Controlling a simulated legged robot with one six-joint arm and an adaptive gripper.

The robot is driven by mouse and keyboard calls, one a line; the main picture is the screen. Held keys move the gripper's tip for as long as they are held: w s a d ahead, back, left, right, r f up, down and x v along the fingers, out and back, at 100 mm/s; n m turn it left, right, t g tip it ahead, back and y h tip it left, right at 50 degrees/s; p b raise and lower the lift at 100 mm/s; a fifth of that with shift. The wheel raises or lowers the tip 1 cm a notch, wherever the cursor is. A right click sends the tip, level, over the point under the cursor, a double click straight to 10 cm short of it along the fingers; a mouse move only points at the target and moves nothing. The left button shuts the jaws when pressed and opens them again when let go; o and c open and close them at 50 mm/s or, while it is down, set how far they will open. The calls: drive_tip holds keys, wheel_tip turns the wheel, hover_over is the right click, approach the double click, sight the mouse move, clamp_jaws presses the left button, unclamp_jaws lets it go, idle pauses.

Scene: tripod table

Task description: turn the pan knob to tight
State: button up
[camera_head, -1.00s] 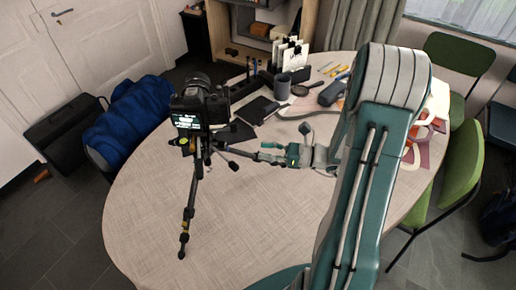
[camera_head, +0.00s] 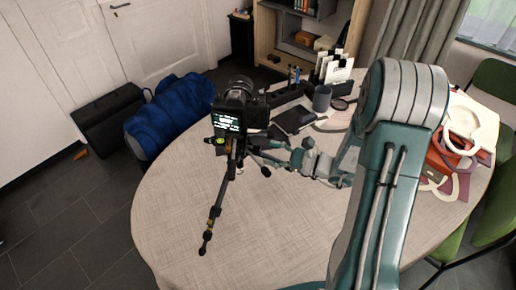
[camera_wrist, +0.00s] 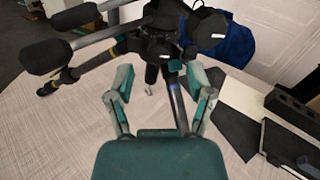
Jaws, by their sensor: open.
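A small tripod (camera_head: 218,205) stands on the round table with a black camera (camera_head: 236,108) on top. In the wrist view the tripod's dark head (camera_wrist: 155,42) sits just beyond my fingers, with several dark knobs and handles around it. I cannot tell for sure which one is the pan knob; a small dark knob (camera_wrist: 152,73) shows near the middle of the finger gap. My gripper (camera_wrist: 163,84) is open, a finger on each side of that gap, and holds nothing. In the head view my gripper (camera_head: 284,160) is right of the tripod head, and its fingertips are partly hard to make out.
Thick black-ended handles (camera_wrist: 75,18) reach out at the upper left of the wrist view. A red box (camera_head: 440,160) stands at right. The table's front left (camera_head: 175,215) is clear.

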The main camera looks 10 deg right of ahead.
sight(258, 149)
drive_tip(key=shift+x, duration=2.25)
clamp_jaws()
